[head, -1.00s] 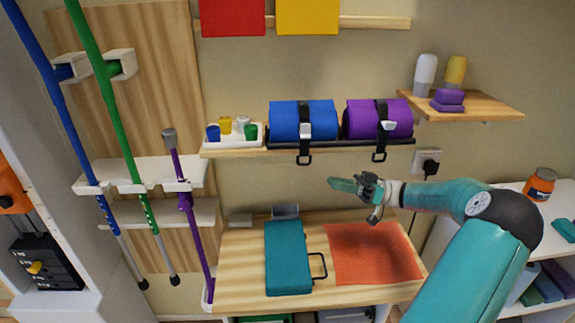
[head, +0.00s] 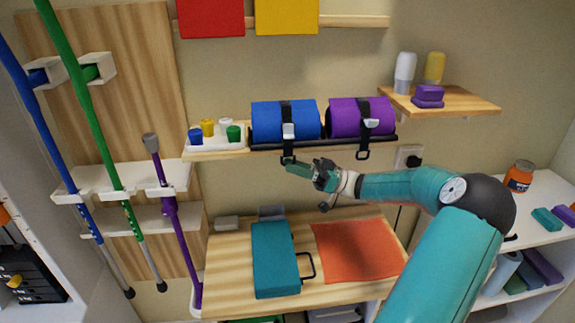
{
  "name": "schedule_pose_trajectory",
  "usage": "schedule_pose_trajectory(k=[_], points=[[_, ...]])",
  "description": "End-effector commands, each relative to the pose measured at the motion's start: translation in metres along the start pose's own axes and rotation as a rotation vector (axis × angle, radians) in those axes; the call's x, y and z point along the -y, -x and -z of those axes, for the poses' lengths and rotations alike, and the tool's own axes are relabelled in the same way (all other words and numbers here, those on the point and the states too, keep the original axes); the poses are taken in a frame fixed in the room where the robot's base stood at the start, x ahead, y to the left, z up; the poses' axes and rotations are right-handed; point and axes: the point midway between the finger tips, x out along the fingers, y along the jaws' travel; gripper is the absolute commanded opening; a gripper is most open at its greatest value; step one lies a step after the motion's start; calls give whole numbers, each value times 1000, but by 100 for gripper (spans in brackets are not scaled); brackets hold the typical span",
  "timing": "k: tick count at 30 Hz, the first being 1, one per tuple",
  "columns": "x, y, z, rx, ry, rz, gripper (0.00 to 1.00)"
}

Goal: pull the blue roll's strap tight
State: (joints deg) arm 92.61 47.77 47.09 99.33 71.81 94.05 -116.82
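The blue roll (head: 266,120) lies on a black tray on the wall shelf. Its black strap (head: 287,107) wraps over it through a pale buckle (head: 288,131), and the strap's end loop (head: 288,160) hangs below the shelf edge. My gripper (head: 296,167) is just below and to the right of that loop, with its fingers pointing left toward it. Whether the fingertips touch the loop, and how far apart they are, I cannot tell. The purple roll (head: 345,117) lies to the right with a similar strap and buckle.
A white tray (head: 228,145) with several small coloured cups stands left of the rolls. Below, a wooden table (head: 228,277) holds a teal case (head: 272,262) and an orange cloth (head: 355,250). A small shelf (head: 462,103) with bottles is at the right.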

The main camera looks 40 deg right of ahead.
Motion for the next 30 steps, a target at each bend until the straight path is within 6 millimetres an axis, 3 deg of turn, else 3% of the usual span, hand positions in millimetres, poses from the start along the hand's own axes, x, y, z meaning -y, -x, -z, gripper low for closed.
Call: schedule_pose_trajectory(k=[6, 14, 18, 19, 26, 30], points=[[-1, -21, -1, 0, -1, 1, 28], [-1, -22, -1, 0, -1, 1, 28], [-1, -22, 0, 0, 0, 0, 2], [-1, -22, 0, 0, 0, 0, 0], [-2, -21, -2, 0, -1, -1, 0], [-6, -13, -20, -1, -5, -2, 0]])
